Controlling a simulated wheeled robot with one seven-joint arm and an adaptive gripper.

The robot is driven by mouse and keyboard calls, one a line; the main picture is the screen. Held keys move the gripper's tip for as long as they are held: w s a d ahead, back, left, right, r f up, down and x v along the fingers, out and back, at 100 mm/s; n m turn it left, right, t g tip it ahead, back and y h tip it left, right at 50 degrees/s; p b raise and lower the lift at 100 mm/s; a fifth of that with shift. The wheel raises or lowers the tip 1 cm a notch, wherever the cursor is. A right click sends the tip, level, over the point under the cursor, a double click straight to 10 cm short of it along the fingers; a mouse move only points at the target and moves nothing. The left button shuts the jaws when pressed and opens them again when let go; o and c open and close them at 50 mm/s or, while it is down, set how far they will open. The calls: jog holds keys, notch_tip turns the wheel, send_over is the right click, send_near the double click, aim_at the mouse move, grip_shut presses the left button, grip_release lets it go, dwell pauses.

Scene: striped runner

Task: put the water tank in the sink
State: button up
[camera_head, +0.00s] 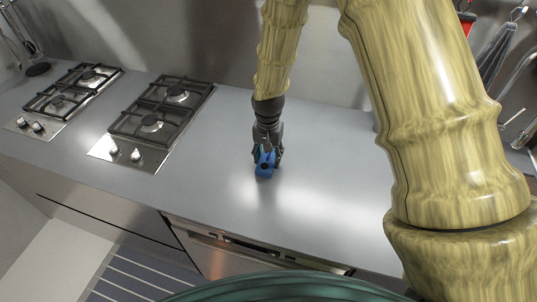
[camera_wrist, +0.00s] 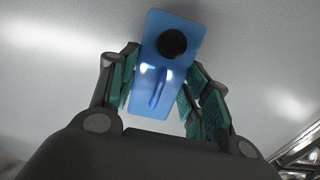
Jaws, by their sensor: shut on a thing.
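The water tank (camera_head: 265,169) is a small blue block with a dark round cap. It is at the middle of the steel counter in the head view. In the wrist view the water tank (camera_wrist: 188,62) lies between the finger pads, its cap facing the camera. My gripper (camera_head: 267,155) points down and is shut on the tank; it also shows in the wrist view (camera_wrist: 160,92). I cannot tell whether the tank touches the counter. No sink basin is clearly visible; my arm covers much of the right side.
The grey counter (camera_head: 215,185) is clear around the gripper. Two gas hobs stand to the left, the nearer one (camera_head: 155,122) and a farther one (camera_head: 70,92). Utensils (camera_head: 495,50) hang at the upper right. A striped runner (camera_head: 125,275) lies on the floor at the lower left.

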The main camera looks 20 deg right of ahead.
jog(key=shift+f, duration=0.35)
jog(key=shift+f, duration=0.1)
jog(key=o, duration=1)
jog(key=shift+o, duration=0.2)
